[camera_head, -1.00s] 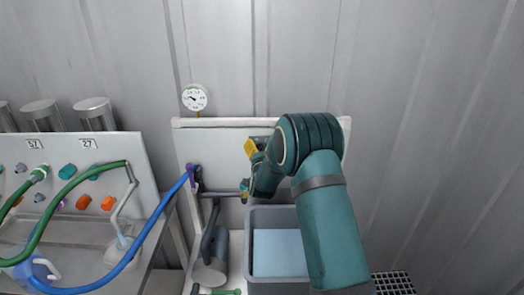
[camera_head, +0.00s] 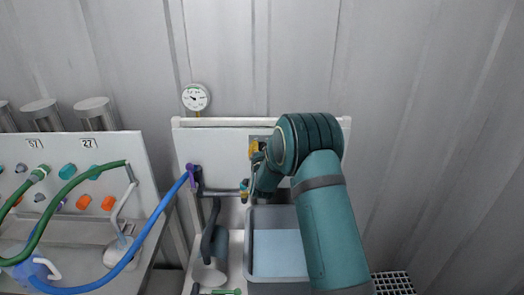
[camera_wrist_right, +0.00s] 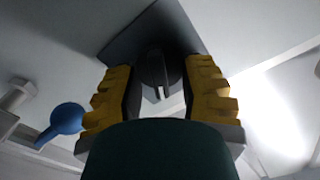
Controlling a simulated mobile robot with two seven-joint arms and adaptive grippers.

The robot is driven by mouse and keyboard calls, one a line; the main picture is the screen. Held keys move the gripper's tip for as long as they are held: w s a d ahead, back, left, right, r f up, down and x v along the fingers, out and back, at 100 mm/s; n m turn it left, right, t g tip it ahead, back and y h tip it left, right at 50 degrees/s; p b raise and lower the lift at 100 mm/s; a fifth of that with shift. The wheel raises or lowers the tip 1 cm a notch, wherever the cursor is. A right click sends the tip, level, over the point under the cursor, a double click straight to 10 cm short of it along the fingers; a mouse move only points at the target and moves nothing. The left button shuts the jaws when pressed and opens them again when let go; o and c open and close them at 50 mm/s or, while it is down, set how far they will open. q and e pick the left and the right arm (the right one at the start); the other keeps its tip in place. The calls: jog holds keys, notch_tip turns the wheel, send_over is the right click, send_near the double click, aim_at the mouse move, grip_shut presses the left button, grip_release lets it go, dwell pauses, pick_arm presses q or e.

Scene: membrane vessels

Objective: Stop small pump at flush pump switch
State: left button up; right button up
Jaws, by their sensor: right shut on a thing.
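The flush pump switch shows in the right wrist view as a dark knob (camera_wrist_right: 160,66) with a pale mark, on a dark grey plate (camera_wrist_right: 128,42). The yellow-padded fingers of my right gripper (camera_wrist_right: 160,80) stand on both sides of the knob and are shut on it. In the head view my right gripper (camera_head: 257,155) is at the upper middle of the white panel (camera_head: 220,150), and my forearm hides much of that area. My left gripper is not in view.
A round gauge (camera_head: 195,97) stands above the panel's left corner. A grey bin (camera_head: 248,262) with pale blue contents sits below my right gripper. A blue hose (camera_head: 158,212) runs left to a bench with green hoses and orange knobs. A blue handle (camera_wrist_right: 68,118) is left of the fingers.

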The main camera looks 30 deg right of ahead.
jog(key=shift+d+r, duration=0.1)
jog(key=shift+r, duration=0.05)
jog(key=shift+w+n+b, duration=0.1)
jog(key=shift+n+b, duration=0.45)
jog(key=shift+n, duration=0.65)
jog(key=n, duration=0.2)
jog(key=shift+r+n+b, duration=0.1)
jog(key=shift+n+b, duration=0.2)
jog(key=shift+b, duration=0.05)
jog(key=n, duration=0.3)
jog(key=shift+w+r+n, duration=0.1)
jog(key=shift+n, duration=1.6)
